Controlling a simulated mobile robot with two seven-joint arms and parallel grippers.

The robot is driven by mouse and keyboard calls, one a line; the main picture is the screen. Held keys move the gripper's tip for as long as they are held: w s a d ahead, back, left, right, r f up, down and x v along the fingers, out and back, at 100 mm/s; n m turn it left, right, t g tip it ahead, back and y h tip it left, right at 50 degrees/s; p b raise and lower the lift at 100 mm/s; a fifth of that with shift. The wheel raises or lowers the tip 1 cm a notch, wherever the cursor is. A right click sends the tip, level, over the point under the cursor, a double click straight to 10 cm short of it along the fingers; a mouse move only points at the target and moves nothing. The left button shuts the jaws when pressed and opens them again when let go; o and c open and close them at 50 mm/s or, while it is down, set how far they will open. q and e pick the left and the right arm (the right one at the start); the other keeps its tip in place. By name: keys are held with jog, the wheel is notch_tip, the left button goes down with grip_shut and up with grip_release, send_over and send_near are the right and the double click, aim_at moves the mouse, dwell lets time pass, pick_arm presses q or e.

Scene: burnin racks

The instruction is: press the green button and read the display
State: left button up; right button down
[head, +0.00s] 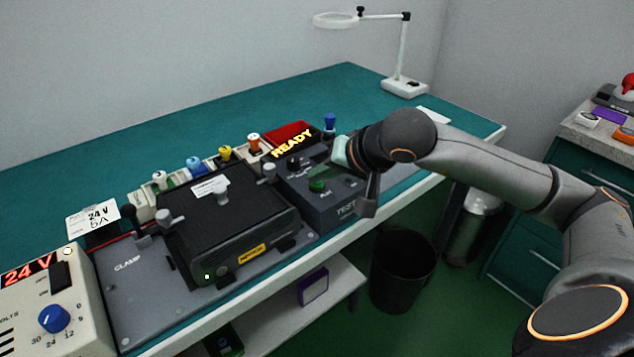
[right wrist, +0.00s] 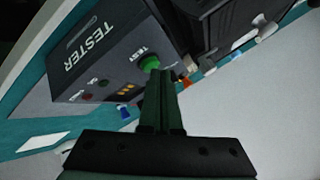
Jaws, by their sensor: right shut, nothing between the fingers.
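The tester (head: 335,212) is a dark grey box on the bench, right of the black clamped unit. Its green button (head: 317,186) is on the sloped top; in the right wrist view the green button (right wrist: 150,62) sits beside the word TEST. The display (head: 292,146) reads READY in yellow letters. My right gripper (head: 318,172) is shut and empty, just above the button. In the right wrist view its closed fingertips (right wrist: 160,72) reach the button's edge; I cannot tell whether they touch it. My left gripper is not in view.
The black unit (head: 235,230) sits on a grey clamp plate (head: 130,285). A power supply (head: 75,325) showing 24 V stands at left. Coloured-handled tools and a red bin (head: 290,130) line the back. A magnifier lamp (head: 403,85) stands at the far end. A black waste bin (head: 400,270) is below.

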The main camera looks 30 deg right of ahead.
aim_at(321, 191)
jog(key=shift+f, duration=0.2)
jog(key=shift+r, duration=0.1)
dwell(0.4)
jog(key=shift+r+p, duration=0.3)
jog(key=shift+r, duration=0.45)
notch_tip(321, 191, up, 5)
jog(key=p, duration=0.3)
dwell(0.7)
